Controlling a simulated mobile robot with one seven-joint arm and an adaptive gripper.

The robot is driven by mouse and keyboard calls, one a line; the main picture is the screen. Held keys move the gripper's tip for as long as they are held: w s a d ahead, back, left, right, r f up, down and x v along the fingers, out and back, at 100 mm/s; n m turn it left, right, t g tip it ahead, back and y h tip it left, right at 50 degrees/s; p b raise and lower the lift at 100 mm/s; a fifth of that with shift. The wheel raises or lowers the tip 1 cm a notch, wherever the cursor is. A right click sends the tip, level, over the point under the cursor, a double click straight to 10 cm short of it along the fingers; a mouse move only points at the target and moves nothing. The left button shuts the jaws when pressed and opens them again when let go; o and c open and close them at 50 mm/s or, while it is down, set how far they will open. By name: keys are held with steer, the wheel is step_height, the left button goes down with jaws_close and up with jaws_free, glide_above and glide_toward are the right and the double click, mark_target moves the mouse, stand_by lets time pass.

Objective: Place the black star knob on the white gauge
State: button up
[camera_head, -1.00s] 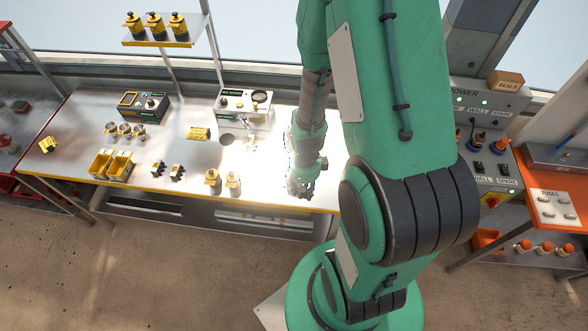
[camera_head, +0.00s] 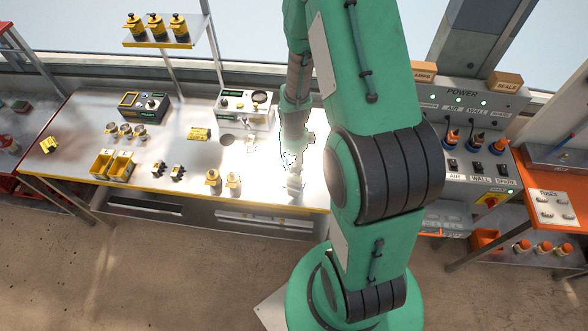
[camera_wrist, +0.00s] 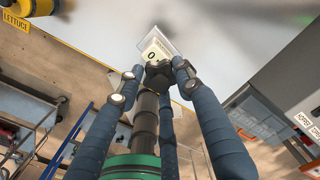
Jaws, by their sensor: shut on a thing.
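My gripper (camera_wrist: 155,80) has blue fingers with dark tips, closed around a small black thing (camera_wrist: 158,76) that looks like the star knob; its outline is partly hidden by the fingertips. Just beyond it in the wrist view is a pale plate marked 0 (camera_wrist: 154,51), on a grey square; I cannot tell whether they touch. In the head view my gripper (camera_head: 293,182) is over the bench's front part, washed out by glare, and the knob cannot be made out. A white box with a round black part (camera_head: 243,106) stands at the back of the bench; I cannot tell which thing is the white gauge.
Yellow bins (camera_head: 112,165) and a dark instrument (camera_head: 142,106) are farther left. A grey power cabinet (camera_head: 470,140) stands right of my arm.

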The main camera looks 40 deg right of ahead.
mark_target(294, 169)
steer(key=shift+f, duration=1.75)
steer(key=shift+f, duration=0.1)
steer(key=o, duration=1.1)
steer(key=shift+r, duration=6.15)
